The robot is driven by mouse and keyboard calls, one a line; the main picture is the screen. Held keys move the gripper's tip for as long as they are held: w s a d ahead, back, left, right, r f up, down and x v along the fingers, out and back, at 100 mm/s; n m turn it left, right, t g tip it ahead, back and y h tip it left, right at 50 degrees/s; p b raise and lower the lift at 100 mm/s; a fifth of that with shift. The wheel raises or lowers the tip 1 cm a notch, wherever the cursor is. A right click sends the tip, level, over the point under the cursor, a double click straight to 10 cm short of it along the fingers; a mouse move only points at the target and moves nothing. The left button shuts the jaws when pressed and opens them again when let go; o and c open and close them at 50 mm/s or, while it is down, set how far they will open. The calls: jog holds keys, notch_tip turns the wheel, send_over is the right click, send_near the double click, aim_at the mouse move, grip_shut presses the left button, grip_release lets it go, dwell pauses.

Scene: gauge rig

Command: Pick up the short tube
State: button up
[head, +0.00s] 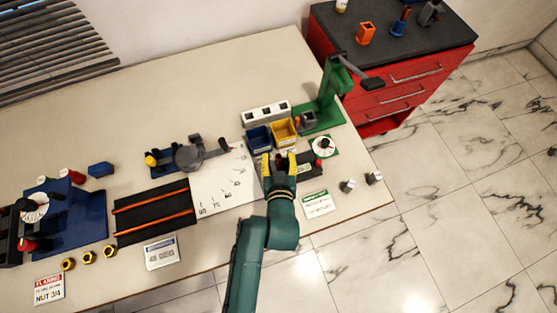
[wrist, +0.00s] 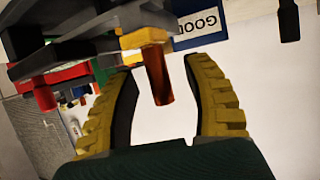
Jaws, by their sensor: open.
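A short copper-brown tube (wrist: 160,78) shows in the wrist view, with its top end by a yellow piece (wrist: 146,38). It lies in the picture between the two fingers of my gripper (wrist: 172,72). The fingers are apart, with a gap on each side of the tube, so my gripper is open and not closed on it. In the head view my gripper (head: 284,163) is over the right part of the bench, just in front of the blue and yellow bins. The tube cannot be made out there; my gripper seems to cover it.
A blue bin (head: 258,139) and a yellow bin (head: 283,132) stand just behind my gripper. A green stand (head: 328,95) with a lever rises at the back right. A dial gauge (head: 323,147) is close on the right. A white chart board (head: 222,185) lies left.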

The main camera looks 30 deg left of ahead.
grip_shut()
dwell(0.3)
